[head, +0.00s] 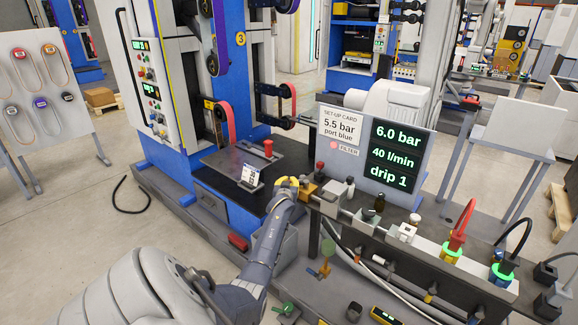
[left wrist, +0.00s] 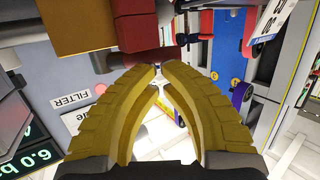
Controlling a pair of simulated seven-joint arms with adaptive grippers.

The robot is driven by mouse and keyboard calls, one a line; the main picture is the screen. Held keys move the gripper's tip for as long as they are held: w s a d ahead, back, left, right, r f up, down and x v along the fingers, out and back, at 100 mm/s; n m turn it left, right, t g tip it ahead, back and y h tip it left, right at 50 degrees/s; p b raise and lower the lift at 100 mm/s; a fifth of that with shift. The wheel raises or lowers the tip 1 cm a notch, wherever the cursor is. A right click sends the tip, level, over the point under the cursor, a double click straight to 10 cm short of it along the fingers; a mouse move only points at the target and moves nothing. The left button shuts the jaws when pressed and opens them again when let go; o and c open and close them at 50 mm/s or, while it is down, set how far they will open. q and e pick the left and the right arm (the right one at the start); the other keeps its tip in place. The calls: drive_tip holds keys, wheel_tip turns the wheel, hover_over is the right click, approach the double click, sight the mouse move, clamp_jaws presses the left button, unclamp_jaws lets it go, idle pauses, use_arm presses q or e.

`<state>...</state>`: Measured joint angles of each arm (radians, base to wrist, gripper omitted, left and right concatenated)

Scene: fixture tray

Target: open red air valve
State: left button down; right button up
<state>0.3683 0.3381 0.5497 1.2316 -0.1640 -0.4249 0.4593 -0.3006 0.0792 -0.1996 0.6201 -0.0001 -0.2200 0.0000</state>
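In the head view, a small red knob (head: 319,166) stands by a brass-coloured block (head: 307,191) at the left end of the pipe line. I take it for the red air valve. My left gripper (head: 288,182), with yellow fingers, is just left of the block. In the left wrist view, the finger tips (left wrist: 159,70) nearly meet and nothing shows between them. Dark red pieces (left wrist: 136,32) of the valve and the brass block (left wrist: 82,22) lie just beyond and above the tips. Whether the fingers touch them cannot be told. My right gripper is not in view.
A grey display panel (head: 376,150) stands right behind the pipe line. Another red knob (head: 268,147) is on the blue machine's table. Red and black hose plugs (head: 456,240) stand at the right. A green-handled part (head: 285,308) and an orange-handled one (head: 320,270) lie lower.

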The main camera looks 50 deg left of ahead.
use_arm(q)
drive_tip(key=shift+w+a, duration=0.25)
drive_tip(key=shift+w+a+m+t+h, duration=0.25)
drive_tip(key=shift+a+m+t+h, duration=0.3)
drive_tip(key=shift+m+t+h, duration=0.25)
idle(0.5)
drive_tip(key=shift+w+a+m+h, duration=0.15)
drive_tip(key=shift+a+m+h, duration=0.15)
drive_tip(key=shift+m+h, duration=0.3)
drive_tip(key=shift+w+t, duration=0.15)
drive_tip(key=shift+t, duration=0.15)
drive_tip(key=shift+r+x, duration=0.2)
drive_tip(key=shift+x, duration=1)
drive_tip(key=shift+a, duration=0.15)
